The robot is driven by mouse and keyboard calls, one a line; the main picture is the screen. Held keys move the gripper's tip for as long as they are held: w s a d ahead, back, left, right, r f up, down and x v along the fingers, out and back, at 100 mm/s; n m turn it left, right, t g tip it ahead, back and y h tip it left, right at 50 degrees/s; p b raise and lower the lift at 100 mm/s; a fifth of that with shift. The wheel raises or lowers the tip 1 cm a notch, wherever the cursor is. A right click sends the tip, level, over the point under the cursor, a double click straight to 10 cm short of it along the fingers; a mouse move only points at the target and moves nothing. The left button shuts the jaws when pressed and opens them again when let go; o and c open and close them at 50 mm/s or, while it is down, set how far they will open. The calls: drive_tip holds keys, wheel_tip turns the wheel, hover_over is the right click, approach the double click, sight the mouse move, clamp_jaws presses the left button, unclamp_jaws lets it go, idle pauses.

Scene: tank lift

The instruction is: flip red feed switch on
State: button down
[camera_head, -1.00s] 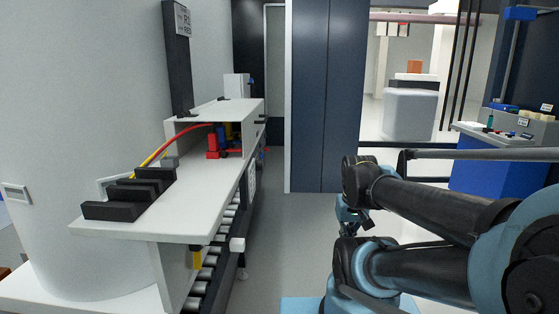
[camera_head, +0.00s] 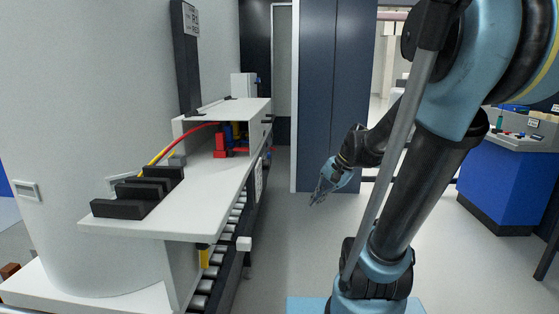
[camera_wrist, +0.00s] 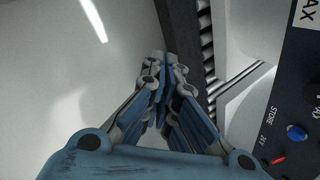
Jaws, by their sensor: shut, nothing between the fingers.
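My gripper (camera_head: 318,197) hangs in the air to the right of the white bench in the head view, pointing down. In the wrist view its fingers (camera_wrist: 166,60) are closed together with nothing between them. A dark panel (camera_wrist: 292,105) shows at the right edge of the wrist view, with white lettering, a blue knob (camera_wrist: 296,132) and a small red part (camera_wrist: 278,160) near its lower edge. I cannot tell whether that red part is the feed switch, or its position. The gripper is apart from the panel.
The white bench (camera_head: 190,212) carries black blocks (camera_head: 140,195) and red and yellow lines leading to a red fitting (camera_head: 220,142). A roller conveyor (camera_head: 215,270) runs below it. A dark blue cabinet (camera_head: 330,100) stands behind. A blue console (camera_head: 508,180) stands at right. The floor between is clear.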

sight(273, 149)
drive_tip(key=w+a+r+m+y, duration=0.2)
drive_tip(key=w+a+m+y, duration=0.1)
drive_tip(key=w, duration=0.5)
drive_tip(key=w+a+r+m+y, duration=0.2)
drive_tip(key=w+a+m+y, duration=0.1)
drive_tip(key=w, duration=0.4)
drive_tip(key=w+d+f+m+y, duration=0.1)
drive_tip(key=w+f+m+y, duration=0.2)
drive_tip(key=w, duration=1)
drive_tip(key=shift+f+m+g+y, duration=0.15)
drive_tip(key=shift+m+g+y, duration=0.25)
drive_tip(key=shift+m+y, duration=1.25)
drive_tip(key=a+r, duration=0.4)
drive_tip(key=a, duration=0.4)
drive_tip(key=shift+w+a, duration=0.2)
drive_tip(key=shift+a, duration=0.1)
drive_tip(key=shift+s+a, duration=0.1)
drive_tip(key=shift+a, duration=0.05)
